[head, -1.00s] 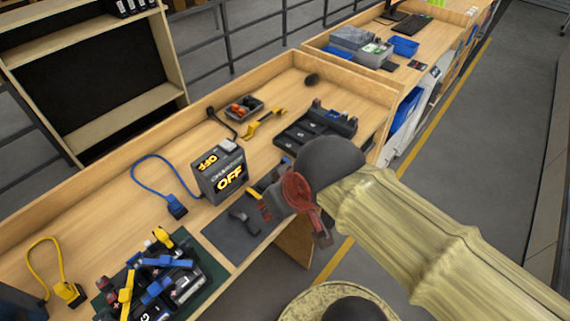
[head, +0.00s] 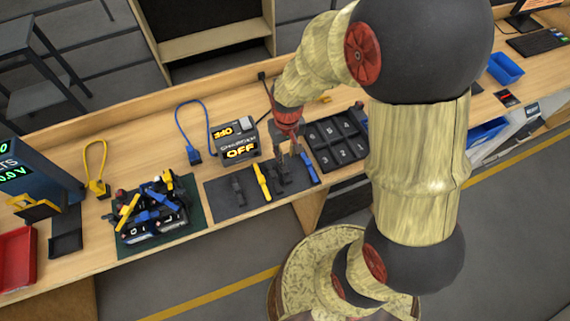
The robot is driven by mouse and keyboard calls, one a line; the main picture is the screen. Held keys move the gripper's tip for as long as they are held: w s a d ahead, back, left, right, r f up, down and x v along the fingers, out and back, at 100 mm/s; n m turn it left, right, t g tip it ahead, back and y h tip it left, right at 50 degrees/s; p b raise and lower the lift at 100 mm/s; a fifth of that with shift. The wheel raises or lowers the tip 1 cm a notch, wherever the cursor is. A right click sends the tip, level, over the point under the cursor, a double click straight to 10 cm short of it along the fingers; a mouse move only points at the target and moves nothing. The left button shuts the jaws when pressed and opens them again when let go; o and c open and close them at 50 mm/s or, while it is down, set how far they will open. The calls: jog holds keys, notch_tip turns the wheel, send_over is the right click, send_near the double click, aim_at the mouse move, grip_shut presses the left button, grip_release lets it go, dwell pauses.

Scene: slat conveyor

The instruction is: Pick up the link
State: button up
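A dark grey mat (head: 222,205) lies at the front edge of the bench. On it are a dark grey piece (head: 238,190) at the left, a yellow-handled tool (head: 262,182), more dark pieces (head: 284,172) and a blue tool (head: 309,170) at the right. Which dark piece is the link I cannot tell for sure. My gripper (head: 290,152) points down over the back right part of the mat, close to the dark pieces between the yellow and blue tools. Its fingers are small and dark against them, so contact and opening are unclear.
A tester box reading OFF (head: 236,142) stands just left of my gripper. A black compartment tray (head: 335,143) is to its right. A green mat (head: 196,216) with a cluttered battery pack and blue and yellow clips lies left. A red bin (head: 17,262) is far left.

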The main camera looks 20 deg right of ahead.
aim_at(286, 171)
jog(key=shift+s+d+f+p, duration=0.1)
jog(key=shift+f+p, duration=0.25)
jog(key=shift+f, duration=0.5)
notch_tip(286, 171, down, 8)
jog(key=shift+s+f, duration=0.1)
grip_shut()
